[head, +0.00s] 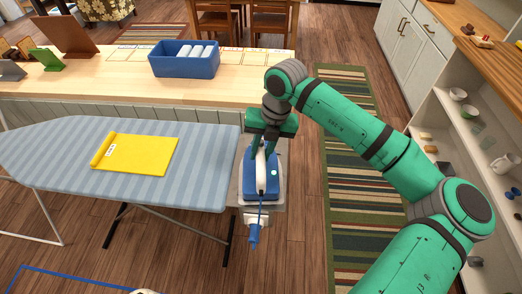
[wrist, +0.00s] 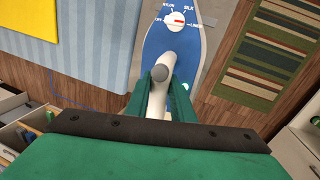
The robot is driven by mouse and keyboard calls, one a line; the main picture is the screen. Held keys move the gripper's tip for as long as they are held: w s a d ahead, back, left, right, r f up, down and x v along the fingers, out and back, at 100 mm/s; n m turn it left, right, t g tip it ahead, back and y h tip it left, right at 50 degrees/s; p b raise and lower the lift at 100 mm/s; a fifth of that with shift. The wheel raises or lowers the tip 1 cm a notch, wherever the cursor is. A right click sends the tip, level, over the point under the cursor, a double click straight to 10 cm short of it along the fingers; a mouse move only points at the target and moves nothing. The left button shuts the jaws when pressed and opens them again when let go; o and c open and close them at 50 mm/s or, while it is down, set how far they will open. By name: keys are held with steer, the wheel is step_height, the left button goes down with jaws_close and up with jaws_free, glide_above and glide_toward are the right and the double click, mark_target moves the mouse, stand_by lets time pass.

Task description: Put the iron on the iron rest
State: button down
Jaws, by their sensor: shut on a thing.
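The iron (head: 250,186) has a blue body and a white handle; a dial shows on it in the wrist view (wrist: 178,20). My gripper (head: 264,150) is shut on the handle from above, with a green finger on each side of it in the wrist view (wrist: 159,95). The iron is level, over the grey iron rest (head: 281,203) at the right end of the ironing board (head: 205,160). The iron hides most of the rest, and I cannot tell whether they touch. A blue cord end (head: 254,235) hangs at the iron's near end.
A folded yellow cloth (head: 140,155) lies on the striped board. Behind it, a wooden counter (head: 120,82) holds a blue bin (head: 185,65) of white rolls. A striped rug (head: 365,240) covers the floor to the right. Shelves (head: 470,130) stand at the far right.

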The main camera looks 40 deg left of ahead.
steer(key=shift+f, duration=0.15)
steer(key=c, duration=1.5)
jaws_free()
steer(key=shift+o, duration=0.2)
steer(key=shift+f, duration=0.15)
